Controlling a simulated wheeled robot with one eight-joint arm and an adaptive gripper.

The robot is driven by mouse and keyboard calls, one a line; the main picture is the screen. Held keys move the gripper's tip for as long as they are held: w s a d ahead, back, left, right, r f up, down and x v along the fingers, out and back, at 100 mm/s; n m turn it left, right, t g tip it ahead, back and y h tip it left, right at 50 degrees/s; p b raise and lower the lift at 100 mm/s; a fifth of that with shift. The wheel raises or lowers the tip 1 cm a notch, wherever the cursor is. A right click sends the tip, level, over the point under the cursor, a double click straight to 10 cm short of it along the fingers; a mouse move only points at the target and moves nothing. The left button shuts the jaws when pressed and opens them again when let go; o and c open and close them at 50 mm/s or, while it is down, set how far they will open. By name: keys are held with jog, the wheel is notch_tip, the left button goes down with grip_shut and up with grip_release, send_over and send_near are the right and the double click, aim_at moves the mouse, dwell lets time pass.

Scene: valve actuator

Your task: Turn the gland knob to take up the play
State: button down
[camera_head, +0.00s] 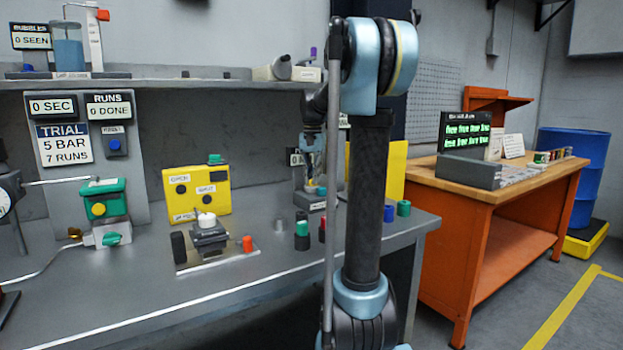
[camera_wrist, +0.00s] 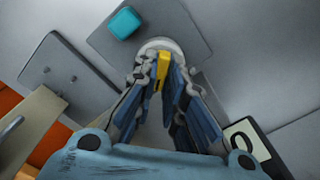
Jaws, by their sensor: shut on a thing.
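In the wrist view my gripper (camera_wrist: 161,82) is shut on a narrow yellow knob (camera_wrist: 162,68), which stands on a round white base. The fingers hide much of the knob; I cannot read any mark that names it the gland knob. The base sits on a grey plate (camera_wrist: 188,22) with a teal button (camera_wrist: 125,23) beside it. In the head view my gripper (camera_head: 313,180) reaches down to a small grey fixture (camera_head: 317,206) at the back right of the bench. My arm covers part of that area.
Several coloured caps stand close in front of the fixture, among them a green-topped one (camera_head: 302,233). A yellow box (camera_head: 197,193) and a clamp-like device (camera_head: 209,236) stand to the left. A sign (camera_head: 295,157) is partly hidden behind my gripper. The bench front (camera_head: 180,305) is mostly clear.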

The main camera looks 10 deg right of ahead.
jog(key=m, duration=0.4)
jog(key=shift+m, duration=0.3)
jog(key=m, duration=0.3)
jog(key=shift+m, duration=0.4)
jog(key=m, duration=0.4)
jog(key=shift+m, duration=2)
jog(key=shift+w, duration=0.1)
jog(key=c, duration=1.7)
grip_release()
jog(key=shift+o, duration=0.2)
